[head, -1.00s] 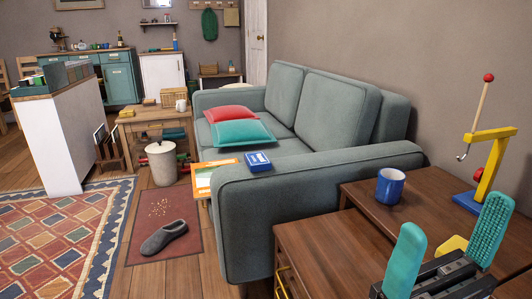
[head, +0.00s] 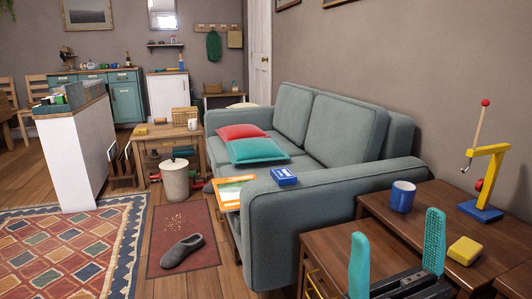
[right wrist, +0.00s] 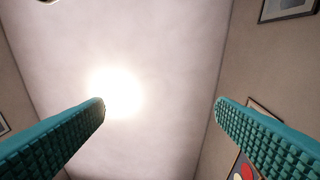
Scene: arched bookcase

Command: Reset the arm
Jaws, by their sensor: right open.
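My right gripper (head: 397,252) shows at the bottom right of the head view, in front of the wooden side tables. Its two teal fingers point up and stand well apart, with nothing between them. In the right wrist view the open fingers (right wrist: 160,105) frame a bright ceiling light (right wrist: 114,92) and bare ceiling. My left gripper is not in view.
A blue mug (head: 403,197), a yellow block (head: 464,251) and a toy crane (head: 486,175) stand on the side table (head: 432,215). A grey sofa (head: 290,215) holds a blue box (head: 284,176). A slipper (head: 182,251) lies on the red mat (head: 205,255).

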